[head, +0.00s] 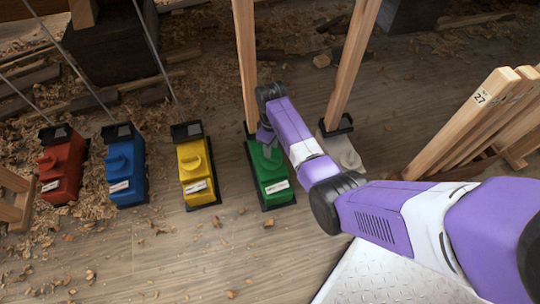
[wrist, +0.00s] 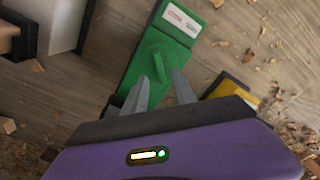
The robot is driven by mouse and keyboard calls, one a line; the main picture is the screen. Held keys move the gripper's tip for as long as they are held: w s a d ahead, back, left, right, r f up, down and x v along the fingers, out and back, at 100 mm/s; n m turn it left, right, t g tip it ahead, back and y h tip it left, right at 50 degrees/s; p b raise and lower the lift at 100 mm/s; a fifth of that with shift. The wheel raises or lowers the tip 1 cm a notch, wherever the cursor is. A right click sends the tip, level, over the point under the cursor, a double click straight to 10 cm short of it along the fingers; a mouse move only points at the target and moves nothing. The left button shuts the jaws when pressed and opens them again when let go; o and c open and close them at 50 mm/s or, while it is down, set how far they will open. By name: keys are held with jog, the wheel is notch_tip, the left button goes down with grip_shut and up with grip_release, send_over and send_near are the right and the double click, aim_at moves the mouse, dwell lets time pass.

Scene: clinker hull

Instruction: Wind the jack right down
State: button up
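A green jack (head: 272,178) stands on the floor with a wooden prop rising from its far end. In the wrist view the green jack (wrist: 170,50) shows a round green knob with a raised grip bar (wrist: 159,68) and a white label. My gripper (wrist: 160,78) is over this knob, its two grey fingers apart, with the bar between or just beyond the tips. I cannot tell whether they touch it. In the head view my gripper (head: 265,136) partly hides the far end of the green jack.
Red (head: 61,168), blue (head: 124,172) and yellow (head: 195,168) jacks stand to the left; a pale grey jack (head: 343,152) stands to the right, partly behind my arm. Wooden timbers (head: 470,115) lean at the right. Shavings litter the floor.

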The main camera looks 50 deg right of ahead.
aim_at(271, 161)
notch_tip(271, 161, down, 6)
jog(key=b, duration=0.3)
jog(key=shift+r, duration=0.1)
grip_shut()
